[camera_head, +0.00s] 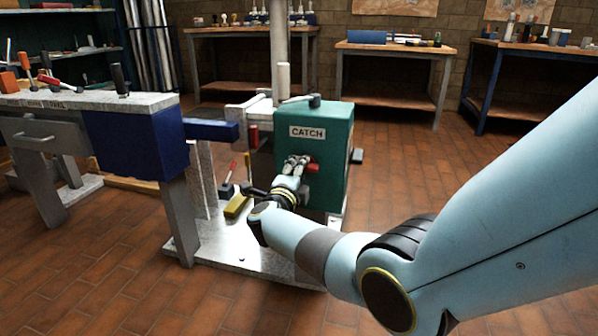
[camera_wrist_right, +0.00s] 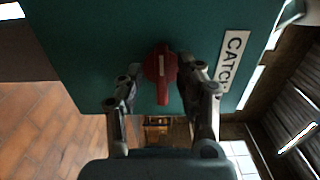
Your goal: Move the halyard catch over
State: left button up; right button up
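The halyard catch is a red handle (camera_head: 313,168) on the front face of a teal box (camera_head: 326,190) labelled CATCH, on the mast stand. In the right wrist view the red handle (camera_wrist_right: 161,72) is a round knob with a narrow grip and a pale line along it. My right gripper (camera_head: 299,160) is at the box face beside the handle. In the wrist view the right gripper's fingers (camera_wrist_right: 162,75) are apart, one on each side of the handle, with small gaps visible. My left gripper is out of view.
A white CATCH label (camera_wrist_right: 232,62) sits close beside one finger. A bench with a blue block (camera_head: 135,140) stands left of the box. The stand's pale base plate (camera_head: 250,252) lies below, with a yellow block (camera_head: 237,206) on it. Open tiled floor is at right.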

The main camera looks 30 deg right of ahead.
jog(key=v, duration=0.7)
jog(key=shift+s+a, duration=0.15)
jog(key=shift+a, duration=0.05)
dwell(0.3)
